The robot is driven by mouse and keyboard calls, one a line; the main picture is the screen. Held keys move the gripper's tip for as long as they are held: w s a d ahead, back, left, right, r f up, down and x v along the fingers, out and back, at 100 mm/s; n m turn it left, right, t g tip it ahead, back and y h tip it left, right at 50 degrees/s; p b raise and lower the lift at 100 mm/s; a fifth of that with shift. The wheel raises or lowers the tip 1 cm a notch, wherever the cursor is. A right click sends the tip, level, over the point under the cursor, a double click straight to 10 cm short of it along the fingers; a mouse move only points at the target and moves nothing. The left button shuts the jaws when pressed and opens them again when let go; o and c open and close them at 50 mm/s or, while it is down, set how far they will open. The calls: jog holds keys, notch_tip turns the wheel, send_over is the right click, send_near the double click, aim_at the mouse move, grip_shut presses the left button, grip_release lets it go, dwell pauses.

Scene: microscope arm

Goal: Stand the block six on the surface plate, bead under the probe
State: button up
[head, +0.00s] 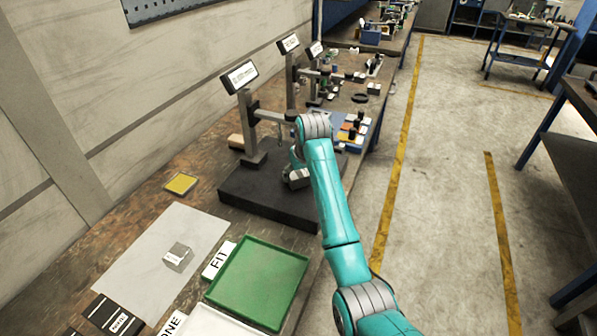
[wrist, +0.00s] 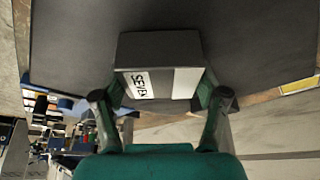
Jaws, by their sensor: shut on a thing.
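My gripper (wrist: 163,92) is shut on a grey block (wrist: 158,52) whose white label reads SEVEN in the wrist view. In the head view the held block (head: 298,178) is at the front right part of the dark surface plate (head: 240,190); I cannot tell whether it touches the plate. The probe stand (head: 254,130) rises from the plate, with its arm reaching toward my wrist.
A green tray (head: 258,284) with a FIT card (head: 219,260) lies in front of the plate. A yellow-topped square (head: 181,184) and dark labelled pieces (head: 115,315) lie on the bench. More stands and small items fill the bench behind.

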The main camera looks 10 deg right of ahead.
jog(key=o, duration=1.8)
